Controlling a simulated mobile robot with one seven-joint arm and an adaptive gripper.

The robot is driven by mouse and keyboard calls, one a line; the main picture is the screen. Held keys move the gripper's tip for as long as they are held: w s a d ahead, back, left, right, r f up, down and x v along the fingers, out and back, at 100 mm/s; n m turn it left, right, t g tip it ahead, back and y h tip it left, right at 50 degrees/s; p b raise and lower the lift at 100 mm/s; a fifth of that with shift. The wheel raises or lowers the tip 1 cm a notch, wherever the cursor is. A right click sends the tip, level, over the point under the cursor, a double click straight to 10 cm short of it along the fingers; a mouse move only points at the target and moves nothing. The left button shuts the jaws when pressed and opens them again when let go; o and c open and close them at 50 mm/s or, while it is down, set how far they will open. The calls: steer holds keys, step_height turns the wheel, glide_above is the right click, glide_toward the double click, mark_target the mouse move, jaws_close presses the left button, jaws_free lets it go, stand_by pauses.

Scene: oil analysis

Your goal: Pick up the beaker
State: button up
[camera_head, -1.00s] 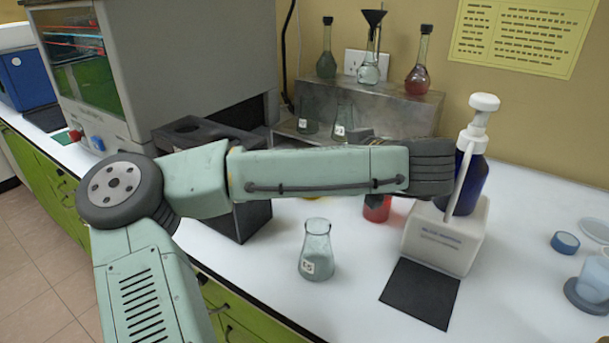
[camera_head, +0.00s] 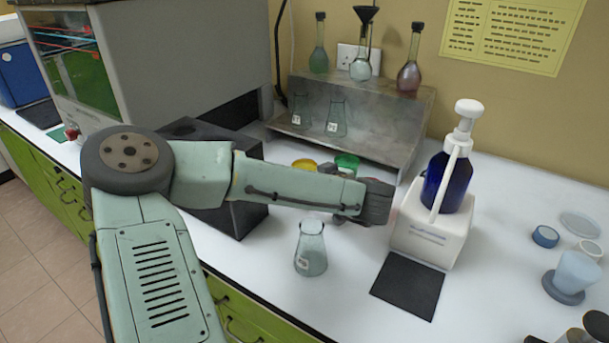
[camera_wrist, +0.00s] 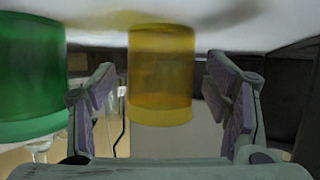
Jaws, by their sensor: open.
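A yellow beaker (camera_wrist: 161,75) appears between the two fingers in the wrist view, seen upside down; I cannot tell how deep between them it is. A green beaker (camera_wrist: 32,80) is beside the left finger in that view. In the head view, the yellow beaker (camera_head: 305,165) and green beaker (camera_head: 347,163) show just behind my forearm, partly covered by it. My gripper (camera_wrist: 163,92) is open, with nothing clamped. In the head view it is mostly hidden below the forearm. A clear conical flask (camera_head: 311,252) with a label stands upright on the white bench in front of the arm.
A white pump-bottle stand (camera_head: 432,235) with a blue bottle (camera_head: 446,183) is right of the arm. A metal shelf (camera_head: 385,115) with several flasks stands behind. A dark box (camera_head: 230,215) is at left. A black mat (camera_head: 408,286) lies in front.

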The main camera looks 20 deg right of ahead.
steer(key=shift+w, duration=0.2)
steer(key=shift+c, duration=0.5)
steer(key=c, duration=1.1)
